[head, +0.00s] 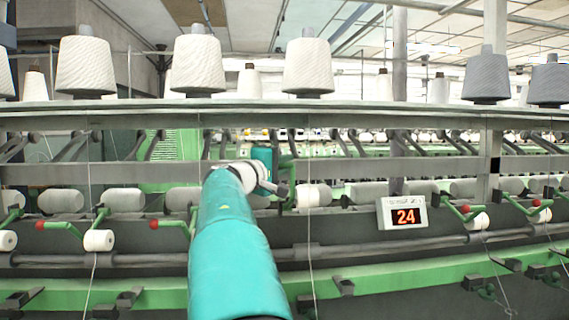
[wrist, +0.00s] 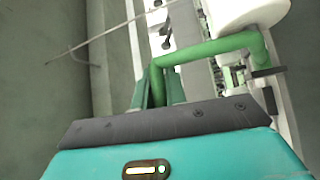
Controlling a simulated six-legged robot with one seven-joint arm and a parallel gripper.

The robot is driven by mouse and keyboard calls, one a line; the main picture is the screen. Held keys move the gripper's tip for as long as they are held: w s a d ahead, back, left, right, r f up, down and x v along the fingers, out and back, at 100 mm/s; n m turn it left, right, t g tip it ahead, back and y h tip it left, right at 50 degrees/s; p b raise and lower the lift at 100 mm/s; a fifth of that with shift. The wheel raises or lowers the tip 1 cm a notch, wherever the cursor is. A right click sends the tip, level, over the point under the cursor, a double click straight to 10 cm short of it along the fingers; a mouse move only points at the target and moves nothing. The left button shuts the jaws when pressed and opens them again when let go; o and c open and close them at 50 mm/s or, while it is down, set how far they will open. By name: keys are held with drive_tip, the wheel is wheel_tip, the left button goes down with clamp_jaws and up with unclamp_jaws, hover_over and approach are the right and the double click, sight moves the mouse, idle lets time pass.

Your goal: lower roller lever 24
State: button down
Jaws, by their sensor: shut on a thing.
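The lit number display reading 24 (head: 405,216) hangs on the rail right of my arm in the head view. A green lever (head: 288,168) stands raised beside my gripper (head: 281,188), left of the display. In the wrist view the bent green lever (wrist: 212,48) runs from my gripper (wrist: 160,83) towards a white roller (wrist: 245,12). My gripper is shut on the lever near its end. The lever's red knob is not visible there. A white roller (head: 314,195) also shows just right of my gripper in the head view.
Other green levers with red knobs (head: 465,209) (head: 40,226) stick out on both sides. White bobbins (head: 98,240) hang near them. A long grey rail (head: 140,258) crosses in front. Large yarn cones (head: 307,66) stand on the shelf above.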

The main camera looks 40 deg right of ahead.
drive_tip(key=shift+s+a+f+m, duration=0.3)
drive_tip(key=shift+s+a+f, duration=0.05)
drive_tip(key=shift+s+f, duration=0.1)
drive_tip(key=s+a+f+m+g+h, duration=0.3)
drive_tip(key=s+f+m+g+h, duration=0.1)
drive_tip(key=f+m, duration=0.4)
drive_tip(key=shift+s+a+f+m+h, duration=0.35)
drive_tip(key=shift+s+f+h, duration=0.4)
drive_tip(key=shift+f, duration=0.5)
drive_tip(key=shift+w+f, duration=0.1)
drive_tip(key=c, duration=1.4)
unclamp_jaws()
drive_tip(key=shift+a, duration=0.1)
drive_tip(key=shift+c, duration=0.2)
drive_tip(key=v, duration=1.3)
drive_tip(key=shift+a+f, duration=0.15)
drive_tip(key=shift+a, duration=0.05)
